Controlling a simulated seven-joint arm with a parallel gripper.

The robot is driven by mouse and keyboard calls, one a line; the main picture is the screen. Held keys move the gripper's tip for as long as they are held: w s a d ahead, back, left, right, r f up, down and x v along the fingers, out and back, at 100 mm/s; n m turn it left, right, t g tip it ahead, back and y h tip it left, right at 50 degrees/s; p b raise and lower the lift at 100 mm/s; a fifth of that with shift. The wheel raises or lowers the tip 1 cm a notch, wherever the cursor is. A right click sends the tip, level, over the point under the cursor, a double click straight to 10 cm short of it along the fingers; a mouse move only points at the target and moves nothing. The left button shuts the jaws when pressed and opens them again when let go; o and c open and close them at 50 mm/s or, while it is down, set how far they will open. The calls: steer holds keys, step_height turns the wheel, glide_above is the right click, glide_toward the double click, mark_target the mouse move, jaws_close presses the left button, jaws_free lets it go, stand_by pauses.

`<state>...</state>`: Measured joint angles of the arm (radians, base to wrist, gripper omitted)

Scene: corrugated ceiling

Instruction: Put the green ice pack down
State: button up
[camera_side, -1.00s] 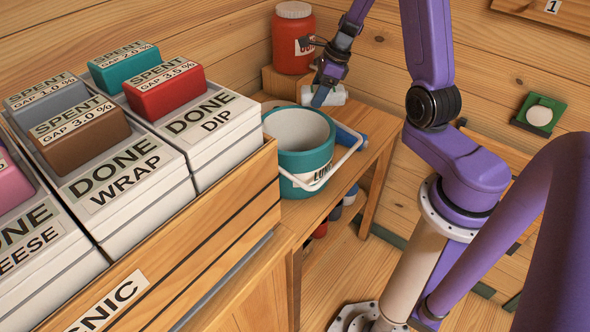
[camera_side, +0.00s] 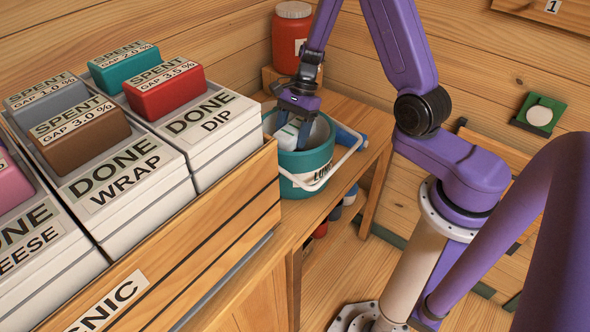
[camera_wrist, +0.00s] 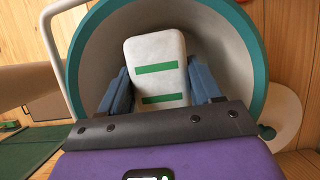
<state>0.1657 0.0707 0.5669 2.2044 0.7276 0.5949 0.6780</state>
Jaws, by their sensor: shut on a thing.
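My gripper (camera_side: 302,126) reaches down into the teal bucket (camera_side: 316,160) on the wooden bench. Its blue fingers are shut on the ice pack (camera_side: 286,137), a white block that shows two green stripes in the wrist view. In the wrist view the ice pack (camera_wrist: 157,70) sits between my gripper's fingers (camera_wrist: 160,90), inside the bucket's round teal rim (camera_wrist: 250,40). Whether the pack touches the bucket's floor or wall I cannot tell. The bucket's white handle (camera_side: 325,180) hangs over its front side, partly across a label.
A red jar (camera_side: 290,38) stands on a wooden block behind the bucket. A blue cylinder (camera_side: 348,138) lies right of the bucket. The wooden crate (camera_side: 215,235) with labelled white boxes and coloured blocks stands close on the left.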

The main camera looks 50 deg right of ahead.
steer(key=shift+f, duration=5.7)
steer(key=shift+f, duration=0.15)
steer(key=o, duration=1.4)
steer(key=shift+c, duration=0.2)
